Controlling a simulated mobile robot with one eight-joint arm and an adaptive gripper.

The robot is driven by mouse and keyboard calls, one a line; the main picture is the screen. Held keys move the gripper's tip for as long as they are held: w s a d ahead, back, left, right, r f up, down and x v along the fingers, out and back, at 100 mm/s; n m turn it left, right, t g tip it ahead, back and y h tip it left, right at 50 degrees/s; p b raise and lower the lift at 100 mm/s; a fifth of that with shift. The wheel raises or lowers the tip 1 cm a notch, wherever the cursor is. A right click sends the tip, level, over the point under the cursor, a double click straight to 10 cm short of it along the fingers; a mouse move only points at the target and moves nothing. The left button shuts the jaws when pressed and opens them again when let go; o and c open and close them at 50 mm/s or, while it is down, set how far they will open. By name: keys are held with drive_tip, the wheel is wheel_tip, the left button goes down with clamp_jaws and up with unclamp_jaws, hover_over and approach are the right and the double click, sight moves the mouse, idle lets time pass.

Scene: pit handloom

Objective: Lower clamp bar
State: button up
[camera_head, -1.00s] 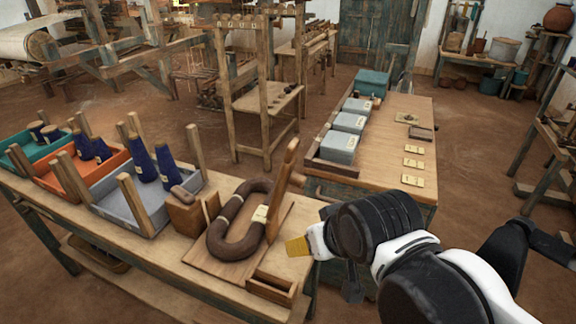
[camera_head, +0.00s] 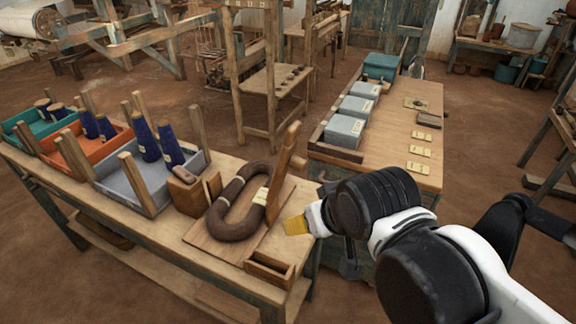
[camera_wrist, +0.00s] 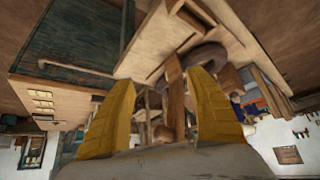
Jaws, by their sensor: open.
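The clamp bar (camera_head: 282,175) is a wooden lever raised steeply at the right side of a wooden board (camera_head: 222,245) on the bench. A dark brown oval ring (camera_head: 226,220) with a pale label lies on the board, left of the bar. My gripper (camera_head: 297,225) has yellow fingers and is just right of the bar's lower part. In the wrist view my gripper (camera_wrist: 161,78) is open. The clamp bar (camera_wrist: 176,100) shows between the fingers, farther off; contact cannot be told. The ring (camera_wrist: 203,56) is partly hidden behind the bar and fingers.
A small open wooden box (camera_head: 270,269) sits at the bench's front edge. Grey (camera_head: 140,180), orange and teal trays with blue cones and posts fill the left. A side table (camera_head: 400,130) with grey-blue blocks stands behind my arm.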

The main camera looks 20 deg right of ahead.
drive_tip(key=c, duration=0.3)
drive_tip(key=shift+w+d+r+g+p, duration=0.2)
drive_tip(key=shift+w+d+g+p, duration=0.1)
drive_tip(key=shift+p, duration=0.25)
drive_tip(key=shift+c, duration=0.3)
drive_tip(key=n+t+y+p, duration=0.2)
drive_tip(key=n+y+p, duration=0.6)
drive_tip(key=y, duration=0.2)
approach(304, 160)
drive_tip(key=shift+y, duration=0.3)
drive_tip(key=b+x, duration=0.1)
drive_tip(key=x, duration=0.5)
drive_tip(key=b+x, duration=0.2)
drive_tip(key=x, duration=0.4)
drive_tip(key=shift+f, duration=0.25)
drive_tip(key=shift+d, duration=0.1)
drive_tip(key=shift+c, duration=0.4)
clamp_jaws()
